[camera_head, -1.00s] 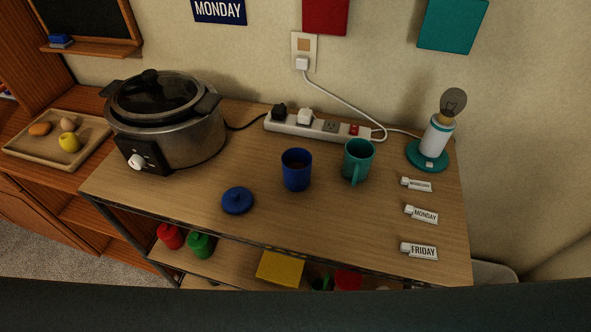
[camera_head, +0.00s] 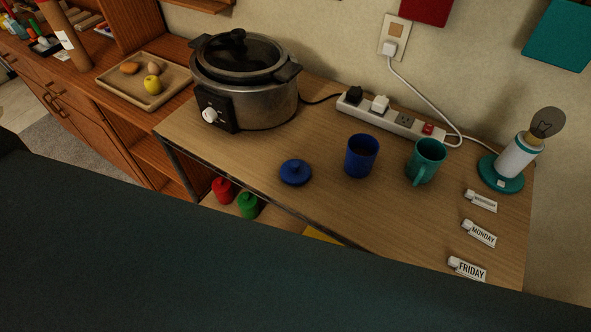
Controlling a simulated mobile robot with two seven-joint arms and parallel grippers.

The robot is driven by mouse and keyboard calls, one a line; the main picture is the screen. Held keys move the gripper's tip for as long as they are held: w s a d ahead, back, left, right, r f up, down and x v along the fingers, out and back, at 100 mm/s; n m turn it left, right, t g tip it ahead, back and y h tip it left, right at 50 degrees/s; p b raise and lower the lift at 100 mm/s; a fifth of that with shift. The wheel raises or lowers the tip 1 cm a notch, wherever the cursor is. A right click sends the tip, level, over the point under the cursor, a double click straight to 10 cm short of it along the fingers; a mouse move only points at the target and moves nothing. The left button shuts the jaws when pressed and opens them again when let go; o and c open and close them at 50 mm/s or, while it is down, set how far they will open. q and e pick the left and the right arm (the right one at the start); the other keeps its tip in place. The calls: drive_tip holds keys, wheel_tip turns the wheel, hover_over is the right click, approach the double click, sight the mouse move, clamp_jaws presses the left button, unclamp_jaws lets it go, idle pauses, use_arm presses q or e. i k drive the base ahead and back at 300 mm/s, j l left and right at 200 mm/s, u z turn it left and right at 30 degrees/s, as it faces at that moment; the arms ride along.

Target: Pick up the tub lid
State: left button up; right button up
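A round blue lid (camera_head: 295,172) with a small knob on top lies flat on the wooden table (camera_head: 240,160), near its front edge. A blue open tub or cup (camera_head: 361,156) with something brown inside stands upright to the right of the lid, apart from it. A red lidded tub (camera_head: 222,190) and a green lidded tub (camera_head: 248,205) stand on the shelf below the tabletop. Neither of my grippers shows in the head view. A large dark surface fills the bottom of the view and hides the lower shelf and the table's front right part.
A slow cooker (camera_head: 270,104) stands behind and left of the lid. A teal mug (camera_head: 426,161), a power strip (camera_head: 395,116), a lamp (camera_head: 516,158) and several labelled tags (camera_head: 479,233) are to the right. A tray (camera_head: 128,88) with food is at left. The tabletop around the lid is clear.

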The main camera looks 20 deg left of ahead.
sight(293, 172)
drive_tip(key=k+j+z, duration=0.3)
drive_tip(key=z, duration=0.15)
drive_tip(key=k+j+z, duration=0.45)
drive_tip(key=i+l, duration=0.05)
drive_tip(key=l, duration=0.05)
